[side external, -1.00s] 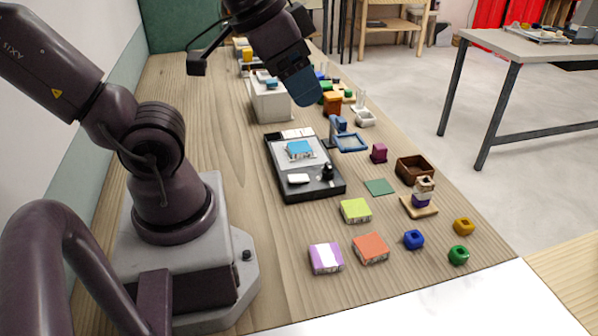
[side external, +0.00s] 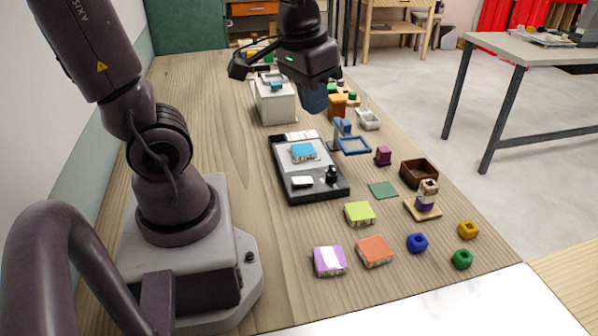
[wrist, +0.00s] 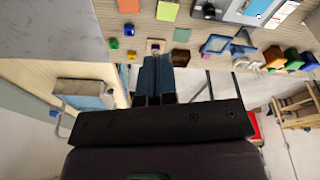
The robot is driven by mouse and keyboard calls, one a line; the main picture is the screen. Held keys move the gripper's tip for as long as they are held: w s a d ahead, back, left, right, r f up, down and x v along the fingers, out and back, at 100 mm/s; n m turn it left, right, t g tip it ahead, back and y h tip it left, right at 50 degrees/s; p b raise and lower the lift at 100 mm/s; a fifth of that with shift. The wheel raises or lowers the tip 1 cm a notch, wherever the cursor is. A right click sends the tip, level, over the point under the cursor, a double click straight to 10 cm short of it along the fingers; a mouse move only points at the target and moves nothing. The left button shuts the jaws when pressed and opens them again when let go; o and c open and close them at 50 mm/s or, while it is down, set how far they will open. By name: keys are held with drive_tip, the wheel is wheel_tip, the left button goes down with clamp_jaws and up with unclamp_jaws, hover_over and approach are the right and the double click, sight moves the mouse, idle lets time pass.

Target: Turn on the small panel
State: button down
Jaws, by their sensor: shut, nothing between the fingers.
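A dark panel (side external: 318,193) lies flat on the wooden table in the middle of the side view. It carries a light grey plate with a blue-topped block (side external: 303,152), a white rectangular piece (side external: 302,181) and a black knob-like piece (side external: 331,175). Whether anything on it is lit or switched I cannot tell. Part of it shows at the top right of the wrist view (wrist: 236,13). My gripper (side external: 314,106) is in the air beyond the panel, its blue fingers pointing down. In the wrist view the fingers (wrist: 154,62) are together with nothing between them.
A white box (side external: 274,105) stands behind the panel. A blue frame-like stand (side external: 354,145) and a magenta cube (side external: 382,156) are to its right. A brown open box (side external: 418,173), a stacked piece on a board (side external: 425,208) and several coloured blocks lie nearer. Bare table lies left of the panel.

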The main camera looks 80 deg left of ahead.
drive_tip(key=w+a+f+n+g, duration=0.2)
drive_tip(key=a+f+n+g, duration=0.1)
drive_tip(key=a+f+n, duration=0.4)
drive_tip(key=n+g, duration=0.1)
drive_tip(key=n, duration=0.6)
hover_over(297, 180)
drive_tip(key=w, duration=0.3)
wheel_tip(297, 180, down, 4)
drive_tip(key=shift+s+f+n, duration=0.15)
drive_tip(key=shift+n, duration=0.15)
drive_tip(key=f, duration=0.4)
drive_tip(key=s+f, duration=0.1)
drive_tip(key=f, duration=0.4)
drive_tip(key=s+f, duration=0.1)
drive_tip(key=f, duration=0.4)
drive_tip(key=shift+s, duration=0.1)
drive_tip(key=shift+s+f, duration=0.15)
drive_tip(key=shift+f, duration=0.1)
